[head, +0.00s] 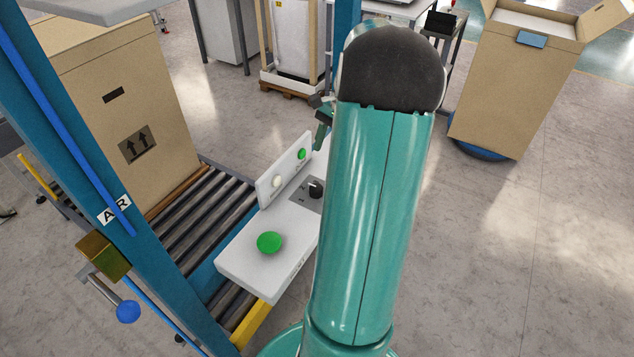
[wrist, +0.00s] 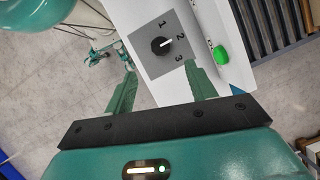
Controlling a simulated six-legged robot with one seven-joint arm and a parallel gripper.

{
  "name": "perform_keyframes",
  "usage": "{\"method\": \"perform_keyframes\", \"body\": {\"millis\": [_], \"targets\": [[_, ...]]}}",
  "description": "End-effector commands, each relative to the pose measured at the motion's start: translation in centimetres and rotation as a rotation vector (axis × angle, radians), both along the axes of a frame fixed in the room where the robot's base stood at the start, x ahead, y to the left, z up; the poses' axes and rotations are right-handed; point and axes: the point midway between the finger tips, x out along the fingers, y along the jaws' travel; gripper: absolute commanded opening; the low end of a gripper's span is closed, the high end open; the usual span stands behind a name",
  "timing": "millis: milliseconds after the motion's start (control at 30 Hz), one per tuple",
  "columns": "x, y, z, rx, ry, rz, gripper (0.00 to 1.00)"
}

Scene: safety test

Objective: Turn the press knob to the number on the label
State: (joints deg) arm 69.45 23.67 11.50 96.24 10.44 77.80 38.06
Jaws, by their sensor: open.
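The black press knob (wrist: 162,44) sits on a grey plate (wrist: 146,38) marked 1, 2 and 3. Its white pointer line aims at the 2. In the head view the knob (head: 316,189) stands on the white console (head: 240,264), close to my arm. My gripper (wrist: 160,67) is open and empty, its two fingers apart on either side of the knob in the wrist view, with the knob just beyond the tips. I see no contact. In the head view my arm hides most of the gripper. I cannot read a label giving a number.
A large green button (head: 269,242) is on the console top. Its upright panel carries a white round part (head: 276,181) and a green one (head: 301,153). A roller conveyor (head: 203,215), a cardboard box (head: 118,110) and a blue post (head: 128,240) stand left.

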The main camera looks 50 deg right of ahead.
Motion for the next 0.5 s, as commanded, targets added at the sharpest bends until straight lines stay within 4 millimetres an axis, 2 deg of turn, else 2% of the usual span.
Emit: {"method": "perform_keyframes", "body": {"millis": [300, 500], "targets": [[0.5, 2.4, -6.0, 0.003, 0.001, 0.006, 0.56], [0.7, 3.5, -9.0, 0.002, 0.000, 0.004, 0.56]]}}
